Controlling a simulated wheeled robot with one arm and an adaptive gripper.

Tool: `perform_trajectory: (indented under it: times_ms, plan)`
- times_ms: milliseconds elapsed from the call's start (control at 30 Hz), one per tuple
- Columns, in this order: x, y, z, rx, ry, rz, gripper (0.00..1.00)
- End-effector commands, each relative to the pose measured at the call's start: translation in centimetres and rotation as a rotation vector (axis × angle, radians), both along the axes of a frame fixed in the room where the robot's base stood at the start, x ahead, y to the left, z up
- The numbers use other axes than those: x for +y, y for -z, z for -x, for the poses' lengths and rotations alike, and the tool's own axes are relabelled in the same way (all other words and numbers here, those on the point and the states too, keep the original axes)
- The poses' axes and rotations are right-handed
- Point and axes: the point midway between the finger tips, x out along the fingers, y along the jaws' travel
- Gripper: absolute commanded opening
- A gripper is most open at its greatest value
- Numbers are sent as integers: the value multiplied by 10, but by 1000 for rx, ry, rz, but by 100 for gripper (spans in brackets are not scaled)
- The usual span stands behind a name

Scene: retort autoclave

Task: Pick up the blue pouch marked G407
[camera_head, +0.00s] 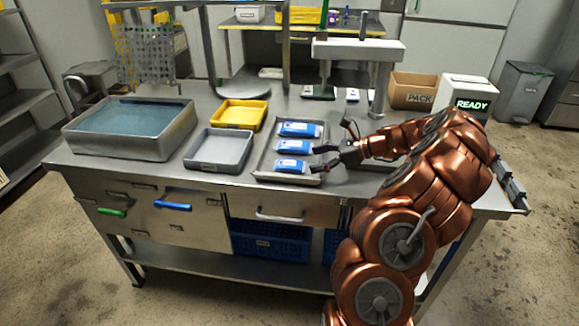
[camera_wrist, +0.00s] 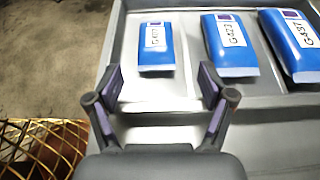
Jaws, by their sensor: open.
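The blue pouch with a white label that seems to read G407 (camera_wrist: 156,58) lies flat at the left of the wrist view. It is the nearest of three blue pouches in the head view (camera_head: 289,165). My gripper (camera_wrist: 161,82) is open, its fingers spread just short of this pouch's near end, with nothing between them. In the head view my gripper (camera_head: 320,159) reaches in from the right over the tray's right rim. Beside it lie the pouch marked G423 (camera_wrist: 234,60) and the pouch marked G437 (camera_wrist: 291,50).
The pouches lie in a shallow metal tray (camera_head: 256,158) with raised rims. Left of it are a grey tray (camera_head: 217,152), a yellow tray (camera_head: 239,114) and a water-filled basin (camera_head: 124,146). A PACK box (camera_head: 411,90) and a READY box (camera_head: 468,92) stand at the back right.

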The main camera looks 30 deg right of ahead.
Motion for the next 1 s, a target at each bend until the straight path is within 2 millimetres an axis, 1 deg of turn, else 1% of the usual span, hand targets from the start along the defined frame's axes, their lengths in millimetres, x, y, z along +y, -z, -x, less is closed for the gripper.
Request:
perform_trajectory:
  times_ms: [33,267,533,633,800,833,867,1000]
  plan:
    - [5,1,-3,1,-2,-2,81]
    - [18,5,-11,0,-7,-3,81]
    - [45,16,-31,0,-6,-1,81]
    - [48,19,-35,-1,-4,0,81]
    - [48,19,-35,-1,-3,1,81]
    - [48,19,-35,-1,-3,1,80]
    - [48,19,-35,-1,-3,1,77]
    - [48,19,-35,-1,-4,0,62]
